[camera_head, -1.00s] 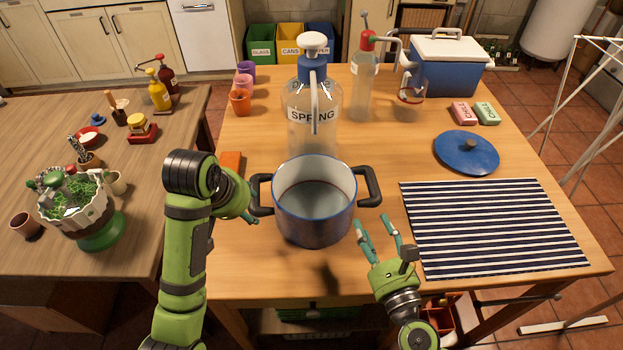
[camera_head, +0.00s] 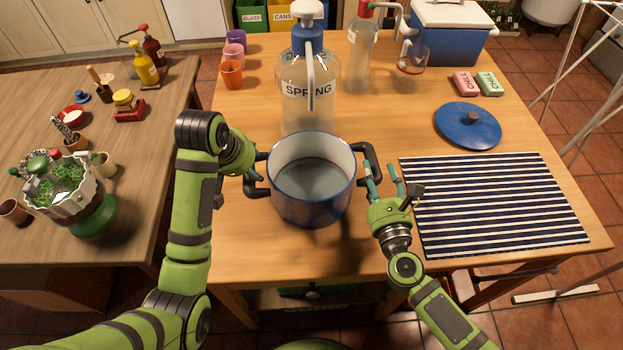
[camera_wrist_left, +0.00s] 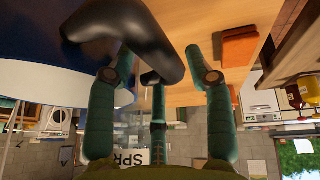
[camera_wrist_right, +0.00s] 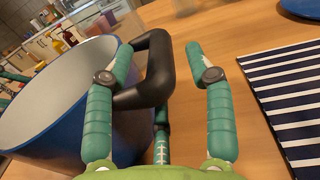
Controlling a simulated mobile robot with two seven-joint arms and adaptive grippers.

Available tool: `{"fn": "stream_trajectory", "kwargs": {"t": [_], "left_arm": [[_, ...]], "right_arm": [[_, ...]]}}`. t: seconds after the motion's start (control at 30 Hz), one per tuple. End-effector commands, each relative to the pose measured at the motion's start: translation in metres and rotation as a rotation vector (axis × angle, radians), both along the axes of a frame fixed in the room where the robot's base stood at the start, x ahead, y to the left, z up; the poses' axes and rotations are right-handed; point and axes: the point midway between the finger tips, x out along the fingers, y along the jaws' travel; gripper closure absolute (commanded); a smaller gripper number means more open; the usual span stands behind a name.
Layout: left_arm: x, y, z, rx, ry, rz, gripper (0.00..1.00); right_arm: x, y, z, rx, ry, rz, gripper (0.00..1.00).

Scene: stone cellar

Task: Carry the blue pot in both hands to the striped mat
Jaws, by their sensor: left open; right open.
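The blue pot (camera_head: 312,205) with its pale inside stands upright on the wooden table and looks empty. Its left black handle (camera_head: 256,188) shows between the spread fingers of my open left gripper (camera_head: 262,172), also in the left wrist view (camera_wrist_left: 125,32). My open right gripper (camera_head: 382,172) is at the right handle (camera_head: 374,158). In the right wrist view that handle (camera_wrist_right: 157,65) lies between the fingers, closer to the left one; I cannot tell whether it touches. The blue-and-white striped mat (camera_head: 490,205) lies flat and bare to the right of the pot.
A blue lid (camera_head: 468,126) lies just behind the mat. A large clear SPRING bottle (camera_head: 309,100) stands close behind the pot, with a pump bottle (camera_head: 360,60) beyond. Pink and green packs (camera_head: 466,83) lie at the right back. The table's front strip is clear.

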Motion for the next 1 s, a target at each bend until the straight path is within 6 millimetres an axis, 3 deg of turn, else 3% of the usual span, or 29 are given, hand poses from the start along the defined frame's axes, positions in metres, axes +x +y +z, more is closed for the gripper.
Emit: {"fn": "stream_trajectory", "kwargs": {"t": [0.2, 0.5, 0.53, 0.6, 0.67, 1.0], "left_arm": [[0.008, -0.003, -0.018, 0.000, 0.002, -0.001, 0.48], [0.009, -0.003, -0.020, -0.001, 0.000, -0.001, 0.48], [0.009, -0.003, -0.020, -0.001, 0.000, -0.001, 0.52], [0.009, -0.003, -0.020, -0.001, 0.000, -0.001, 0.80], [0.009, -0.003, -0.020, -0.001, 0.000, -0.001, 1.00], [0.010, -0.004, -0.017, -0.002, -0.006, -0.003, 1.00]], "right_arm": [[0.020, 0.003, 0.000, 0.000, -0.001, 0.000, 0.46], [0.021, 0.003, 0.000, 0.000, 0.001, 0.001, 0.46], [0.021, 0.003, 0.000, 0.000, 0.001, 0.000, 0.50], [0.021, 0.003, 0.000, 0.000, 0.000, 0.000, 0.78], [0.021, 0.003, 0.000, 0.000, 0.000, 0.000, 1.00], [0.023, 0.003, 0.005, 0.001, -0.009, 0.000, 1.00]]}}
